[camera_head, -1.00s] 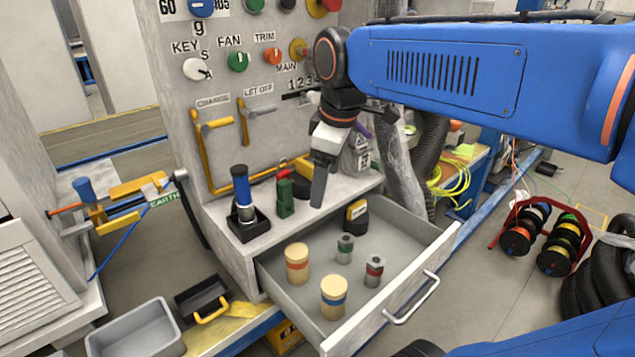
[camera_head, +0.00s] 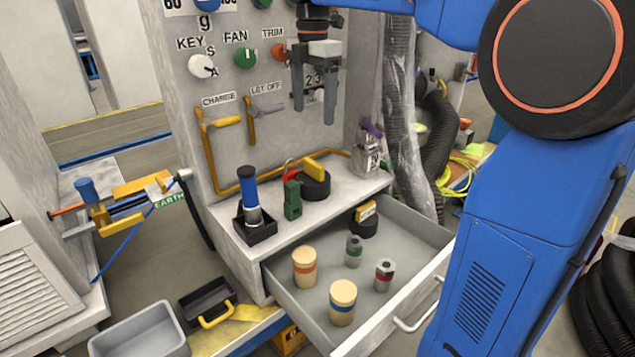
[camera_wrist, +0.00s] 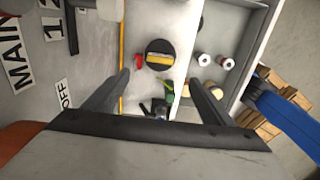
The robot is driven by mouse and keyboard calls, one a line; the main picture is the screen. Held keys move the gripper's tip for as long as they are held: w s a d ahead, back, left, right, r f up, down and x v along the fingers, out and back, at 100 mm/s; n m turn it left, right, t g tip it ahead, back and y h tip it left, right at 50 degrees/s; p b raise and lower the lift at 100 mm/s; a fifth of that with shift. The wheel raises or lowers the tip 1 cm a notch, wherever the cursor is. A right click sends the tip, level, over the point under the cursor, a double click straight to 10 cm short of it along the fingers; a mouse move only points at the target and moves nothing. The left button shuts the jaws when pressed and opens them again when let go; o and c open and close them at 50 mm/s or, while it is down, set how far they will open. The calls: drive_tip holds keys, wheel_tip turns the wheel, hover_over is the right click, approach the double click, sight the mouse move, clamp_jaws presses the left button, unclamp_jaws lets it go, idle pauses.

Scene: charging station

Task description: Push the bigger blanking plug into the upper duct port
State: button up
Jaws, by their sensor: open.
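A black round plug with a yellow grip bar (camera_head: 316,186) lies on the shelf ledge at the foot of the panel. It also shows in the wrist view (camera_wrist: 158,55). A smaller black plug with a yellow grip (camera_head: 364,222) sits in the open drawer. The shelf plug looks the bigger of the two. My gripper (camera_head: 314,112) is open and empty, pointing down in front of the panel, above the shelf plug and apart from it. In the wrist view the plug shows between and beyond the fingers. I cannot make out the upper duct port in either view.
The open drawer (camera_head: 291,297) also holds two tan cylinders and two grey nuts. A blue-handled tool in a black holder (camera_head: 256,232) and a green block (camera_head: 292,200) stand left of the shelf plug. A wrapped hose (camera_head: 399,100) hangs at right.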

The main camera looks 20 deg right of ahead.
sight(314, 162)
wheel_tip(314, 162, down, 17)
drive_tip(key=shift+r, duration=0.15)
idle(0.6)
drive_tip(key=shift+c, duration=0.7)
drive_tip(key=shift+r, duration=0.1)
drive_tip(key=c, duration=1.1)
